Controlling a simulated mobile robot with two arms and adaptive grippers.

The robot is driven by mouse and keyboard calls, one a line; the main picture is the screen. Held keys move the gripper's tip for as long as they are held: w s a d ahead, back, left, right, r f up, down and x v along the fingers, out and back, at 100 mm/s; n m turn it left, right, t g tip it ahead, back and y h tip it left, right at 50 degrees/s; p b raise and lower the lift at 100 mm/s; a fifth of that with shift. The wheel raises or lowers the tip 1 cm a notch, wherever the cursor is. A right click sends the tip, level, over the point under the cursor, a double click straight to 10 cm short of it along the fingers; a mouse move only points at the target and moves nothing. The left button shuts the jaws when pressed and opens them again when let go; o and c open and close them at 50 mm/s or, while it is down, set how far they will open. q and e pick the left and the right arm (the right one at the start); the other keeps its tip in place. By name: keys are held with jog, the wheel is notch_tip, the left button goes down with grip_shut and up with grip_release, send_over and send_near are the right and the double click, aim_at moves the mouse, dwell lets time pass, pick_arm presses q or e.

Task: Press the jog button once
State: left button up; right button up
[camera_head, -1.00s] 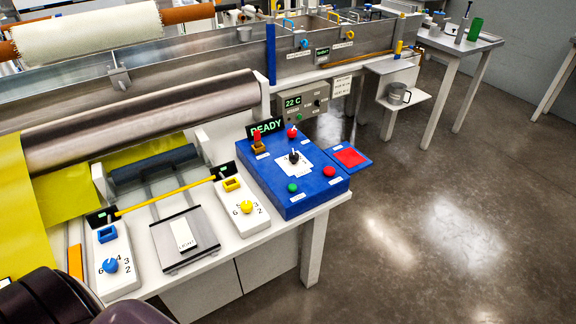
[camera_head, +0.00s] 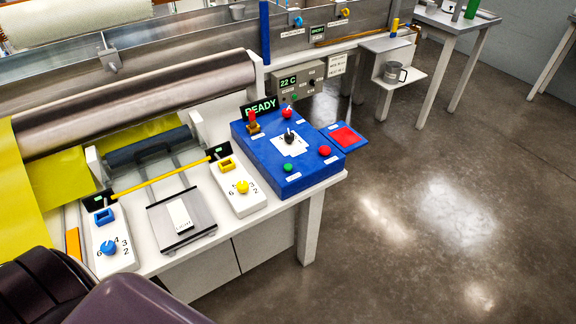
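A blue control box (camera_head: 262,182) stands at the right end of the white bench. On its top are a green button (camera_head: 288,167), a red button (camera_head: 325,151) at the right, another red button (camera_head: 287,113) at the back, a black knob (camera_head: 290,137) on a white plate and a red-topped lever (camera_head: 252,122). The small labels are too blurred to read, so I cannot tell which button is the jog button. A sign reading READY (camera_head: 260,107) stands behind the box. Neither gripper is in view.
A blue pad with a red top (camera_head: 345,137) juts out right of the box. White panels with a yellow knob (camera_head: 242,187) and a blue knob (camera_head: 109,248) lie to its left, joined by a yellow bar (camera_head: 165,184). A steel roller (camera_head: 140,98) runs behind.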

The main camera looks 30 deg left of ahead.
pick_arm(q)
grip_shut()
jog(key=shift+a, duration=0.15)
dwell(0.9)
